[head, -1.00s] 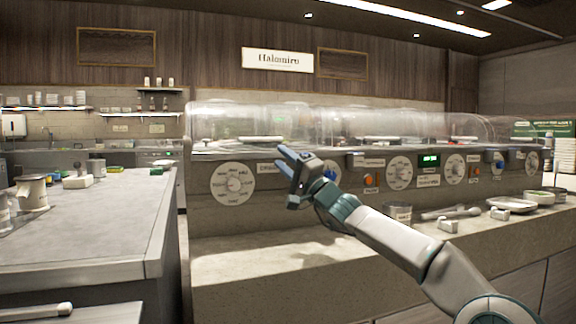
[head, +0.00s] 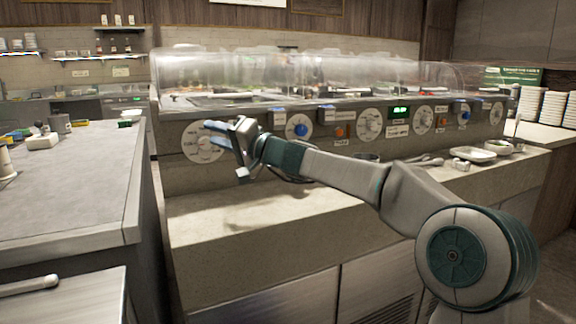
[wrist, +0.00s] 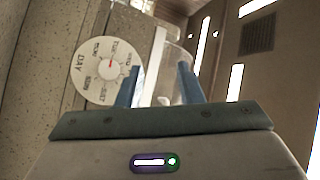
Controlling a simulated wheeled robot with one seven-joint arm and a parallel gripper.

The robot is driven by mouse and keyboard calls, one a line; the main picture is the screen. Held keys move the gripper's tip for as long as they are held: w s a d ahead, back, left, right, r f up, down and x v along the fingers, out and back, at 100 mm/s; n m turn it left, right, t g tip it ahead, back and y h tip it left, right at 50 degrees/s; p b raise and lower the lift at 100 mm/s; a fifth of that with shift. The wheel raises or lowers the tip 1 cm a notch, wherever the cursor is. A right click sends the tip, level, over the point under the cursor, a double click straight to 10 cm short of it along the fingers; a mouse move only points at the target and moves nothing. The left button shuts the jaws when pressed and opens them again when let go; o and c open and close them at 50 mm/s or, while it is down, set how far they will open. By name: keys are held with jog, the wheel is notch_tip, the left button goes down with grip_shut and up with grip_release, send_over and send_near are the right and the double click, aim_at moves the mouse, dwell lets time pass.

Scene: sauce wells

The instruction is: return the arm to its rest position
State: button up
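My gripper (head: 222,138) is raised in front of the counter's control panel (head: 270,132), with the left dial (head: 203,143) just behind its fingers in the head view. In the wrist view my gripper (wrist: 160,85) shows two blue fingers spread apart with nothing between them. The same dial (wrist: 107,68) shows at the left there, with a red mark on its face. My arm reaches out from the lower right of the head view, bent at the elbow. I cannot tell whether a fingertip touches the dial.
A clear curved cover (head: 300,75) stands above the panel. The stone ledge (head: 260,215) below is bare at its left. White dishes (head: 473,155) and utensils lie on its right. A grey worktop (head: 70,190) stands at the left, with a gap between.

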jog(key=s+d+f+n+g+h+p, duration=0.1)
jog(key=s+d+g+h+p, duration=0.1)
jog(key=s+h+p, duration=0.3)
jog(key=s+d+f+n+g+h+p, duration=0.1)
jog(key=s+d+h+p, duration=0.1)
jog(key=s+p, duration=0.55)
jog(key=s+d+r+m+g+h+p, duration=0.1)
jog(key=s+d+h+p, duration=0.4)
jog(key=s+d+p, duration=0.5)
jog(key=s+d+r+m+g+h+p, duration=0.1)
jog(key=s+d+h+p, duration=0.5)
jog(key=d, duration=1.1)
jog(key=s+r+m+p, duration=0.1)
jog(key=s+r+p, duration=0.1)
jog(key=s+p, duration=0.2)
jog(key=shift+s+d+r+g+p, duration=0.3)
jog(key=shift+s+d+r+p, duration=0.1)
jog(key=shift+s, duration=0.6)
